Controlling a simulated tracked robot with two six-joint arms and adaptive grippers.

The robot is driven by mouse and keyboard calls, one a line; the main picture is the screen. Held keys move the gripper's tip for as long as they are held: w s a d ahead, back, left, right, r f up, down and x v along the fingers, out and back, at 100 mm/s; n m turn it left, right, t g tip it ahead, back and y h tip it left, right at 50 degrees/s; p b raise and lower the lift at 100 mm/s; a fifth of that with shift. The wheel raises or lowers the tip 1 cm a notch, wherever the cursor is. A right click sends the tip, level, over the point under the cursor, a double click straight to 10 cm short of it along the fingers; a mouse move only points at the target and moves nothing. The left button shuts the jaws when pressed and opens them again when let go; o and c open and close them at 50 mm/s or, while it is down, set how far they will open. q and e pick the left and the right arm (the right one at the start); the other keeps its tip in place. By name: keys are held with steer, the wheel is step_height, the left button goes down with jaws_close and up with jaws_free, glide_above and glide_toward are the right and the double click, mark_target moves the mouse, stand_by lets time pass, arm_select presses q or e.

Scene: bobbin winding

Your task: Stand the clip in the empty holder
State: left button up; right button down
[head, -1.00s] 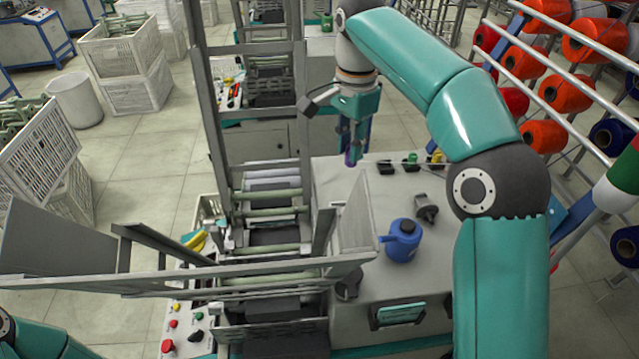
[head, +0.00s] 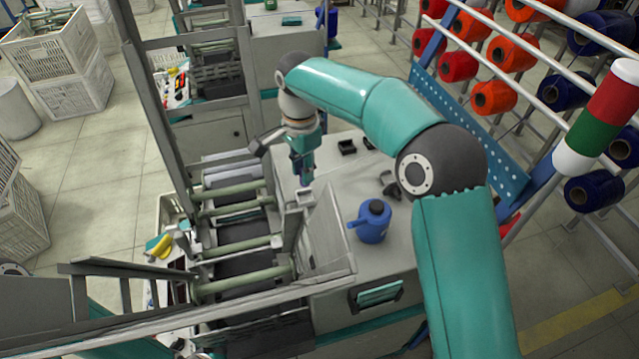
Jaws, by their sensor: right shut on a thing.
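My right gripper (head: 303,168) points down above the left part of the grey machine top (head: 335,180). A small black holder (head: 347,147) stands on the machine top to the right of the gripper and looks empty. A second black holder (head: 370,142) shows beside it, partly covered by my right arm. The gripper is apart from both holders. My left gripper is out of view.
A blue oil can (head: 371,222) and a dark metal part (head: 390,184) stand nearer on the machine top. Grey frame rails and green rollers (head: 232,246) lie left of the gripper. A rack of orange and blue bobbins (head: 505,52) stands at the right.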

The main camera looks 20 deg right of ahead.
mark_target(304, 186)
step_height(304, 186, down, 6)
steer(key=b, duration=0.4)
steer(key=shift+r, duration=0.25)
steer(key=shift+d+r, duration=0.1)
steer(key=c, duration=1)
jaws_free()
steer(key=shift+r, duration=0.1)
step_height(304, 186, up, 12)
steer(key=shift+f+p, duration=0.1)
steer(key=shift+p, duration=1)
